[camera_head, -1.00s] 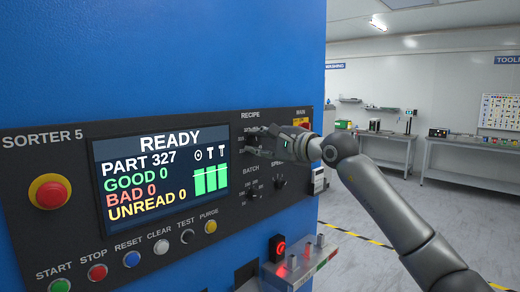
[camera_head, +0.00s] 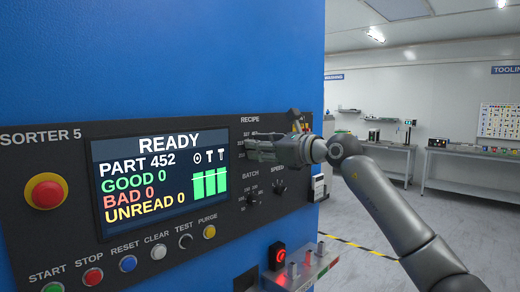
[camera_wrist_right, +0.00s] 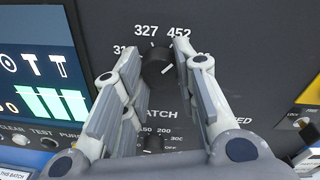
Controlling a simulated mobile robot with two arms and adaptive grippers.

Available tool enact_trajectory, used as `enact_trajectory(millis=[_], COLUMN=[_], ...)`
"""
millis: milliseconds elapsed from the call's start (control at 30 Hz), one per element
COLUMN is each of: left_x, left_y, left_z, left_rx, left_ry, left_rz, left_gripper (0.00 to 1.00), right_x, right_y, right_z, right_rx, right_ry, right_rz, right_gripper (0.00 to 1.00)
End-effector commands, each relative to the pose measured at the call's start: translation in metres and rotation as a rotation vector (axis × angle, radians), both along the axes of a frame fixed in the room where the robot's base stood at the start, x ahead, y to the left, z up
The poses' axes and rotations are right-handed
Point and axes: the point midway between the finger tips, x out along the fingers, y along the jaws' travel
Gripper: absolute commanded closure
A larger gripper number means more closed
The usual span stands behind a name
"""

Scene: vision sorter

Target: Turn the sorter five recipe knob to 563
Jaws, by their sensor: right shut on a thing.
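The recipe knob (camera_wrist_right: 158,68) is a round black dial on the dark Sorter 5 panel (camera_head: 128,258). Its pale pointer mark is angled up and right, toward the 452 label. The labels 327 and 452 read clearly above it; those farther to each side are partly hidden. The screen (camera_head: 160,180) reads READY, PART 452. My right gripper (camera_head: 256,149) is shut on the recipe knob, with one finger on each side of it in the right wrist view (camera_wrist_right: 157,66). In the head view the gripper covers the knob. My left gripper is not in view.
The batch knob (camera_head: 252,196) is just below the gripper, with the speed knob (camera_head: 279,187) to its right. A red stop button (camera_head: 46,192) and a row of coloured buttons lie left and below. A small shelf (camera_head: 305,270) juts out under the panel.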

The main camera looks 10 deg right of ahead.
Motion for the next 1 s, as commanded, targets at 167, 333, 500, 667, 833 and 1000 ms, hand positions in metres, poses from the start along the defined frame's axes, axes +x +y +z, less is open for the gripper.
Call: enact_trajectory(millis=[167,333,500,667,833,1000], left_x=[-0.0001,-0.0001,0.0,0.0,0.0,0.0], left_y=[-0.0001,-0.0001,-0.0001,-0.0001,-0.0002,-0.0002], left_z=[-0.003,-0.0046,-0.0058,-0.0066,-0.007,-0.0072], left_rx=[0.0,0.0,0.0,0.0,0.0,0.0], left_ry=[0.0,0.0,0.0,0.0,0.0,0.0], left_rz=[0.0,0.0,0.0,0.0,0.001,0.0], left_gripper=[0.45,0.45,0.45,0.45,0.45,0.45], right_x=[0.0006,0.0007,0.0007,0.0007,0.0007,0.0007], right_y=[-0.0003,-0.0002,0.0002,0.0003,0.0004,0.0006], right_z=[-0.0026,-0.0031,-0.0033,-0.0036,-0.0039,-0.0042], right_rx=[0.139,0.262,0.363,0.433,0.479,0.5], right_ry=[0.096,0.178,0.245,0.292,0.324,0.338], right_rz=[0.0,0.0,0.0,0.0,0.0,0.0], right_gripper=[0.96,0.96,0.96,0.96,0.96,0.96])
